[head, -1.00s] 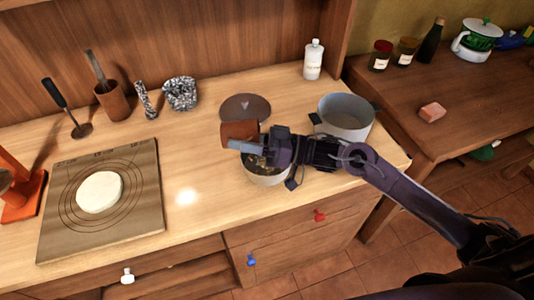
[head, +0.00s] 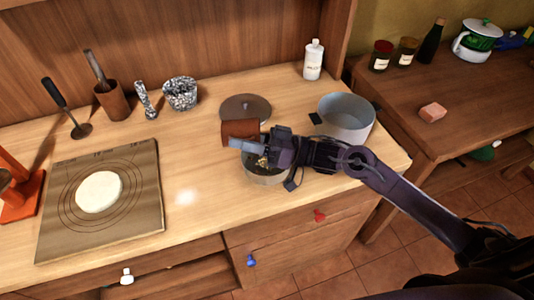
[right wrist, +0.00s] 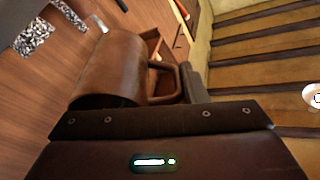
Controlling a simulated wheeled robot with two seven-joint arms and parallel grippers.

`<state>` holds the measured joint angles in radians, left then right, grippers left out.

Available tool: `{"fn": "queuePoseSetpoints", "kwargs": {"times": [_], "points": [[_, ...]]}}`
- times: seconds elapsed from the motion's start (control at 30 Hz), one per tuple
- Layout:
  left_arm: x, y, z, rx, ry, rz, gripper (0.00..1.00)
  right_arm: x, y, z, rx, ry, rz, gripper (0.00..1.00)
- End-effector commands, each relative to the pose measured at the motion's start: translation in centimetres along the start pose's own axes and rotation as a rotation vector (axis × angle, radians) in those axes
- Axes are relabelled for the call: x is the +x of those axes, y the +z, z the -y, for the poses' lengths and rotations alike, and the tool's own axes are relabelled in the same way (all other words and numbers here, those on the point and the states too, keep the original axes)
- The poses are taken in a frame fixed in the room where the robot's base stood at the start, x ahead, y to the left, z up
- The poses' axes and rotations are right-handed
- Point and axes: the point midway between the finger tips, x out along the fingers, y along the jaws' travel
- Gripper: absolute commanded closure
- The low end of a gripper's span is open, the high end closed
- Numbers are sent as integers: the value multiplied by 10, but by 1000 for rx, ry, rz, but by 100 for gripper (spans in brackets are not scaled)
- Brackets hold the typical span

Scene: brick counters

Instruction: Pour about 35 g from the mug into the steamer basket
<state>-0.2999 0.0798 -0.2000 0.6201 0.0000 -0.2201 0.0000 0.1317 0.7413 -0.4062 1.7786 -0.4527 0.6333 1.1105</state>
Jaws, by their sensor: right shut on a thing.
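The brown mug (head: 238,131) is tipped onto its side in the head view, above a round, pale container that I take to be the steamer basket (head: 268,181). My right gripper (head: 252,146) is shut on the mug, and gripper and mug hide part of the basket. Small yellowish and dark bits show inside the basket. The right wrist view shows the mug's side (right wrist: 108,72) and its handle at the jaws; its mouth and contents are hidden. My left gripper is not in view.
A grey pot (head: 345,122) stands right of the basket, and a dark round lid (head: 246,106) lies behind the mug. A board with white dough (head: 99,192) is at the left. A marbled mortar (head: 180,93) and a white bottle (head: 314,60) stand further back.

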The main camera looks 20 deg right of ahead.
Motion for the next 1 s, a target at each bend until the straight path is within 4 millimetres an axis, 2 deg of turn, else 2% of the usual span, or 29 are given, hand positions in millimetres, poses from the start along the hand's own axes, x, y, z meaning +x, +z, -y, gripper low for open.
{"fn": "queuePoseSetpoints", "kwargs": {"times": [1.0], "points": [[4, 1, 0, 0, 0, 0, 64, -3, -3, 1, 7, -24, -56, 96]]}}
